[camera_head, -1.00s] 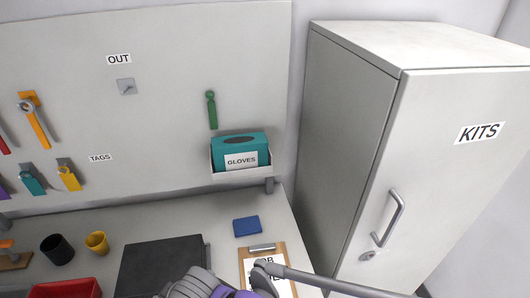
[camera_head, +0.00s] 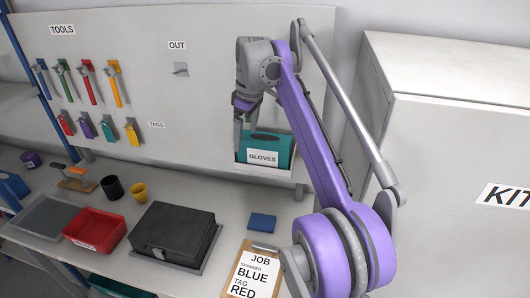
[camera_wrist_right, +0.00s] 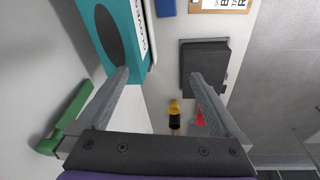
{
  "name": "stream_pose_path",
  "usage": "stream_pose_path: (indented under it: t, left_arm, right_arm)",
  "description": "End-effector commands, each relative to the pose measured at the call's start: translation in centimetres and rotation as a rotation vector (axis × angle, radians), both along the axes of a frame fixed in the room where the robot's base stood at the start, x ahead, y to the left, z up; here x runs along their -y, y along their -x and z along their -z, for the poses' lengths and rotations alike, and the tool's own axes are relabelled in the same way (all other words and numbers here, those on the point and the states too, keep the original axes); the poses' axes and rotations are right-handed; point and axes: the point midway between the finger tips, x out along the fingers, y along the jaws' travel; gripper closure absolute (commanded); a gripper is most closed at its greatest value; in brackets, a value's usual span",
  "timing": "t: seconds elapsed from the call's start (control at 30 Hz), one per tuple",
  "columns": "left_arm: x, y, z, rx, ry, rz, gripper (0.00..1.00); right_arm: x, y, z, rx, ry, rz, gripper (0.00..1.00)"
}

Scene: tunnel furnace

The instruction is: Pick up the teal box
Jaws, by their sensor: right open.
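The teal box (camera_head: 268,148), labelled GLOVES, sits in a pale holder (camera_head: 285,174) on the wall panel. My right gripper (camera_head: 244,132) is in front of the box's left end with its fingers pointing down, open and empty. In the right wrist view the teal box (camera_wrist_right: 122,30) is at the upper left, with its dark top opening visible. There the left fingertip of my right gripper (camera_wrist_right: 161,76) overlaps the box's lower edge; I cannot tell whether they touch. My left gripper is not in view.
A green tool (camera_wrist_right: 66,120) hangs on the panel close to my right gripper. Below are a black case (camera_head: 172,232), a red bin (camera_head: 94,229), a blue block (camera_head: 262,222) and a clipboard (camera_head: 256,270). A tall cabinet (camera_head: 450,150) stands at the right.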

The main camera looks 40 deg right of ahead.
Motion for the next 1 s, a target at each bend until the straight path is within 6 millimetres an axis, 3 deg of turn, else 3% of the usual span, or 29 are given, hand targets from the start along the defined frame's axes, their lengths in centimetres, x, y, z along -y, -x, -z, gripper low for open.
stream_pose_path:
  t: [0.03, 0.1, 0.3, 0.47, 0.8, 1.0]
  left_arm:
    - [0.0, -0.1, -0.1, 0.001, 0.000, 0.000, 0.47]
    - [0.0, -0.1, -0.1, 0.001, 0.000, 0.000, 0.47]
    - [0.0, -0.1, -0.1, 0.001, 0.000, 0.000, 0.47]
    - [0.0, 0.1, 0.1, -0.001, 0.000, 0.000, 0.47]
    - [0.0, 1.5, 2.4, -0.029, 0.000, 0.000, 0.47]
    - [0.0, 1.7, 2.8, -0.033, 0.000, 0.000, 0.47]
  right_arm:
    - [1.9, -0.7, -0.5, -0.018, -0.004, -0.024, 0.00]
    - [3.9, -1.0, -0.9, -0.042, -0.011, -0.071, 0.00]
    - [7.4, -0.7, -0.9, -0.082, -0.034, -0.168, 0.00]
    - [8.3, -0.5, -0.4, -0.093, -0.041, -0.195, 0.00]
    - [7.9, -0.9, 4.5, -0.097, -0.042, -0.199, 0.00]
    - [7.8, -1.2, 5.4, -0.094, -0.042, -0.199, 0.00]
